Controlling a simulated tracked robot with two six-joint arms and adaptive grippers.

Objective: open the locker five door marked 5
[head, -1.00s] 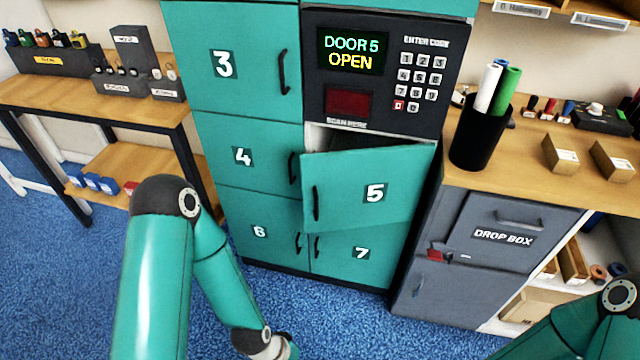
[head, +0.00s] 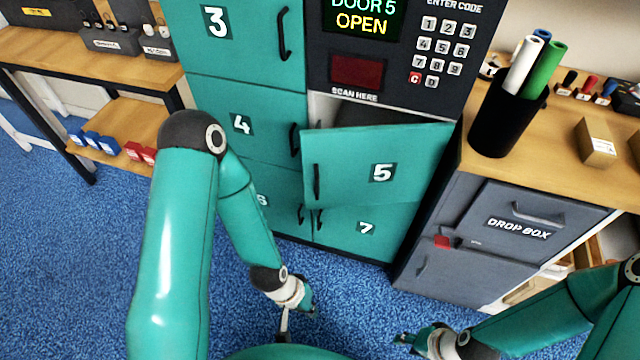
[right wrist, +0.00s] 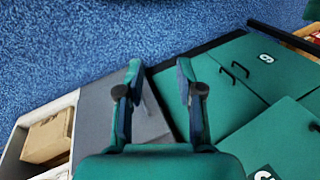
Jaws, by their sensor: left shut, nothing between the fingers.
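The teal locker door marked 5 (head: 345,170) stands ajar. Its left side, with the black handle (head: 316,182), swings out from the cabinet, and a dark gap shows above its top edge. The display (head: 362,18) reads "DOOR 5 OPEN". My left gripper (head: 298,318) is shut and empty, low over the blue carpet in front of the cabinet, clear of the door. My right gripper (head: 402,338) is low at the bottom of the head view, apart from the door. In the right wrist view its fingers (right wrist: 158,78) are spread with nothing between them.
Closed doors 4 (head: 262,132) and 7 (head: 375,238) lie beside and below door 5. The grey drop box (head: 500,222) stands right of the cabinet, under a counter with a black pen cup (head: 498,125). Carpet (head: 350,300) in front is clear.

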